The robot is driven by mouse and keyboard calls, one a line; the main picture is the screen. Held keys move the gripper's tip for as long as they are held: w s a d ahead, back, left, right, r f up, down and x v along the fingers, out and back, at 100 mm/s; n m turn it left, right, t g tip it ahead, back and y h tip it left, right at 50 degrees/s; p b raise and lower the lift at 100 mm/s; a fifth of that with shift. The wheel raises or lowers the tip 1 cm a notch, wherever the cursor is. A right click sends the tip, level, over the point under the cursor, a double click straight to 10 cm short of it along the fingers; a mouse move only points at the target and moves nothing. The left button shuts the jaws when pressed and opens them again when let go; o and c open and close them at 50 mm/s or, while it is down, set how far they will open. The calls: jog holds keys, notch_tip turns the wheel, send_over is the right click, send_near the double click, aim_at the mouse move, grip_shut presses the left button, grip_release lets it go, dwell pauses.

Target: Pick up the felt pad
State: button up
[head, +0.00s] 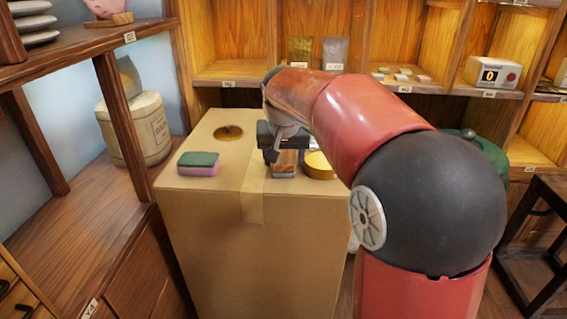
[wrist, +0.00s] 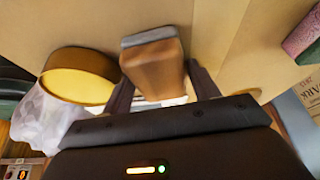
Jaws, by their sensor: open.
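A brown block with a grey layer along one edge, which looks like the felt pad (head: 285,165), sits on top of the cardboard box (head: 225,200). In the wrist view this block (wrist: 152,68) is between the two dark fingers. My gripper (head: 283,152) is over it, pointing down, with its fingers apart. In the wrist view my gripper (wrist: 160,75) has one finger on each side of the block; I cannot tell whether either touches it. The gripper hides part of the block in the head view.
A round yellow tin (head: 318,165) stands close to the right of the block. Shelves (head: 235,75) stand at the back.

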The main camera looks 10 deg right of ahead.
aim_at(284, 155)
jog(key=c, duration=0.7)
jog(key=shift+c, duration=0.2)
jog(key=shift+r, duration=0.15)
notch_tip(284, 155, up, 20)
jog(key=p, duration=0.5)
jog(key=o, duration=0.4)
jog(key=c, duration=0.3)
